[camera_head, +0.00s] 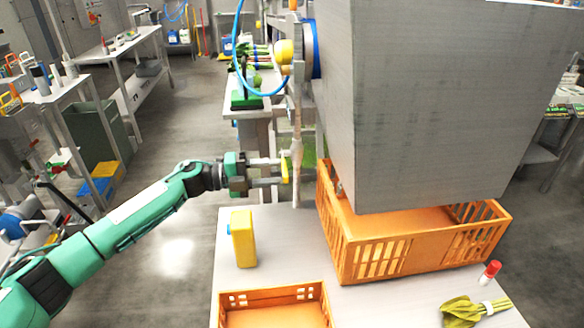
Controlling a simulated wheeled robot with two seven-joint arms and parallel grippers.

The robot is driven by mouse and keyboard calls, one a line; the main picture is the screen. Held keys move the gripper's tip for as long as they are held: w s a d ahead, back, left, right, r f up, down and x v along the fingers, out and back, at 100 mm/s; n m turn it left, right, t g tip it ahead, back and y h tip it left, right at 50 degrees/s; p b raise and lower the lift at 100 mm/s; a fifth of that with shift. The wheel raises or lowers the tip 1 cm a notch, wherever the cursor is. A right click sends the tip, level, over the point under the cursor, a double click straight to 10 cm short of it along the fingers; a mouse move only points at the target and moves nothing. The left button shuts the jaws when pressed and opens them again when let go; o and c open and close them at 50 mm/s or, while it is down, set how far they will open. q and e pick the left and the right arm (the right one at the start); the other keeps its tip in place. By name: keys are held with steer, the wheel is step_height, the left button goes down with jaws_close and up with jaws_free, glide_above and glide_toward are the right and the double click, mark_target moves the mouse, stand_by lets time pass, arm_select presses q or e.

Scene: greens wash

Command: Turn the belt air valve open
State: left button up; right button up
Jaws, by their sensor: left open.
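My green left arm comes in from the left, and its left gripper (274,172) points right over the far edge of the grey table. Its two fingers are apart, one above the other in the picture. A small upright yellow handle (285,168) shows right at the fingertips, beside a thin vertical pipe (296,125); it looks like the valve's handle. I cannot tell whether the fingers touch it. Higher up, a round yellow part (284,52) sits near a blue hose (236,50). My right gripper does not show.
A large grey box-shaped body (420,100) hangs over an orange crate (385,262) on the table. A yellow bottle (243,238), a second orange crate (275,298), a red-capped bottle (489,272) and leafy greens (475,310) are also there. Floor left of the table is open.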

arm_select(q)
steer(key=shift+w+d+p, duration=0.1)
steer(key=shift+w+d, duration=0.1)
steer(key=shift+d, duration=0.7)
steer(key=shift+w+d+p, duration=0.1)
steer(key=shift+w+d, duration=0.05)
steer(key=shift+d, duration=0.8)
steer(key=shift+w+d+p, duration=0.1)
steer(key=shift+w+d, duration=0.1)
steer(key=shift+d, duration=0.7)
arm_select(e)
steer(key=shift+s+d+f, duration=0.2)
steer(key=shift+s+f, duration=0.25)
steer(key=shift+s, duration=0.15)
steer(key=shift+s+d+f, duration=0.2)
steer(key=shift+s+f, duration=0.2)
steer(key=shift+s, duration=0.2)
arm_select(q)
jaws_close()
